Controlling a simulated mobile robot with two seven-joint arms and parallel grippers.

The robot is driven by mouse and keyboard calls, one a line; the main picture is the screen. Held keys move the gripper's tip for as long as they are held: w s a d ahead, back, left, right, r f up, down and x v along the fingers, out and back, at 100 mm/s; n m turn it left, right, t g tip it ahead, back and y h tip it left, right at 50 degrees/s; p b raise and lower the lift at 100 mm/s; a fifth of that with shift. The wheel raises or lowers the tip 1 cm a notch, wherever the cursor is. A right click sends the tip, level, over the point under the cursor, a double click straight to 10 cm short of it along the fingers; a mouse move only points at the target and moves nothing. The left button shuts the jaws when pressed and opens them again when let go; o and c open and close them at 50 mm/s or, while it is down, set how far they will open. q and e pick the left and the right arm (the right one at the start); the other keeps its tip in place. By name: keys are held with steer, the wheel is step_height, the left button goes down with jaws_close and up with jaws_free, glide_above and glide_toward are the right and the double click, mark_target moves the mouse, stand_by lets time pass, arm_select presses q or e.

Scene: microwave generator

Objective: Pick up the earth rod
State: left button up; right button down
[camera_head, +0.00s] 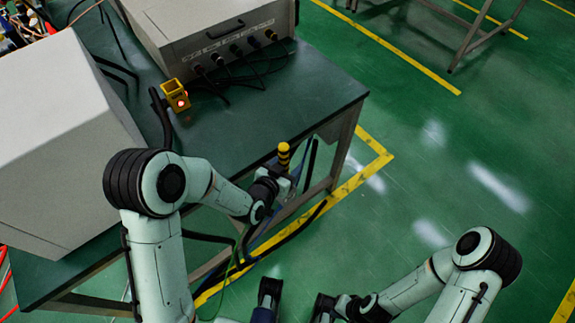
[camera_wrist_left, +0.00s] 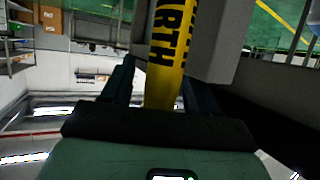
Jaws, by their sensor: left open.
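In the left wrist view the rod (camera_wrist_left: 170,50) shows black lettering and lies between the two dark fingers of my left gripper (camera_wrist_left: 158,90), which are open. Whether either finger touches it cannot be told. My right gripper (camera_head: 322,308) is low at the bottom edge of the head view, away from the rod, and its jaws are not clear.
The dark green table (camera_head: 330,92) carries a grey box with cables (camera_head: 205,35), a large grey case (camera_head: 60,130) and a small yellow block with a lit red light (camera_head: 175,95). A black cable (camera_head: 300,228) hangs by the table. Green floor to the right is clear.

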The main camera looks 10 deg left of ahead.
mark_target(283, 149)
arm_select(q)
steer(key=shift+s, duration=0.15)
steer(key=shift+c, duration=0.5)
jaws_close()
steer(key=shift+r, duration=0.1)
arm_select(e)
steer(key=shift+s, duration=0.15)
arm_select(q)
steer(key=shift+r, duration=0.1)
